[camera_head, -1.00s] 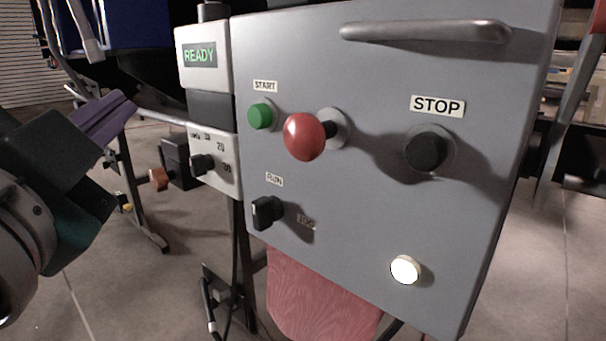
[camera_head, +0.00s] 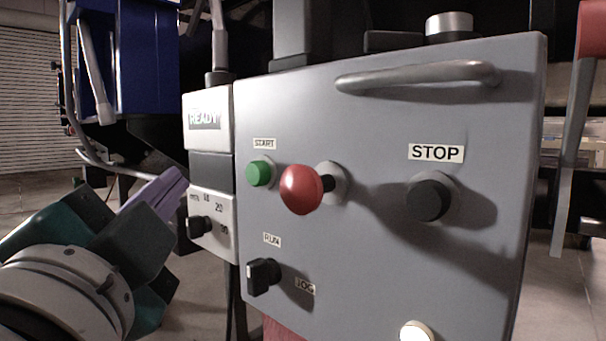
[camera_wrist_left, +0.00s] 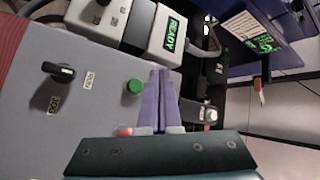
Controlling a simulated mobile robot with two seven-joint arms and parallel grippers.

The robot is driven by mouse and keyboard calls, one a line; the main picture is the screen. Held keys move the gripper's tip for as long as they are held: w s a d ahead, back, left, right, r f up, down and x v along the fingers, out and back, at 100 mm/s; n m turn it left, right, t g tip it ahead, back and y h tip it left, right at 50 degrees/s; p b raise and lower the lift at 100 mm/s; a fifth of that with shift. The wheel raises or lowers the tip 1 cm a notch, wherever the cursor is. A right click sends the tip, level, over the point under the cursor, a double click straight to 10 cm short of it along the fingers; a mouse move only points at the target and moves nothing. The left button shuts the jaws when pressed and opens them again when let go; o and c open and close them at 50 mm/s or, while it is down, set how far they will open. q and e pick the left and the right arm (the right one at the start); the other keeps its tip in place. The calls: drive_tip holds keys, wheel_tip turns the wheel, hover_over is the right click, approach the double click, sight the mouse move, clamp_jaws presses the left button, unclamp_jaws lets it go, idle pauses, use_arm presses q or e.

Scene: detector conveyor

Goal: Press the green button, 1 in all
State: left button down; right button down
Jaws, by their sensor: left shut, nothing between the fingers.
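The green button (camera_head: 259,172) sits under a START label on the grey control panel (camera_head: 370,260), at the panel's upper left in the head view. It also shows in the left wrist view (camera_wrist_left: 134,86), just left of the fingers. My left gripper (camera_head: 182,176), with purple fingers, is shut and empty. My right gripper is not in view.
A red mushroom knob (camera_head: 301,190) sticks out right beside the green button. A black STOP button (camera_head: 430,197), a RUN/JOG switch (camera_head: 262,276) and a lit white button (camera_head: 416,332) are also on the panel. A handle (camera_head: 418,76) crosses its top. The READY box (camera_head: 208,118) adjoins at left.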

sight(245, 167)
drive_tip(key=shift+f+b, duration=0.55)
use_arm(q)
drive_tip(key=w+d, duration=0.3)
drive_tip(key=w, duration=0.2)
drive_tip(key=shift+d, duration=0.4)
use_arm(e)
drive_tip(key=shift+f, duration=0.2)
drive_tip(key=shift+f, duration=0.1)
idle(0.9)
use_arm(q)
drive_tip(key=shift+w+d+b, duration=0.25)
drive_tip(key=shift+w+b, duration=0.05)
drive_tip(key=shift+b, duration=0.1)
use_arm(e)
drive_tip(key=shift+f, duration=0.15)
use_arm(q)
drive_tip(key=shift+w+d+b, duration=0.35)
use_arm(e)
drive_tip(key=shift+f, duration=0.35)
use_arm(q)
drive_tip(key=shift+s+a, duration=0.1)
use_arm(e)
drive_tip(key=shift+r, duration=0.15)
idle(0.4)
use_arm(q)
drive_tip(key=shift+s+a+p, duration=0.4)
drive_tip(key=shift+s+a, duration=0.05)
drive_tip(key=shift+s, duration=0.15)
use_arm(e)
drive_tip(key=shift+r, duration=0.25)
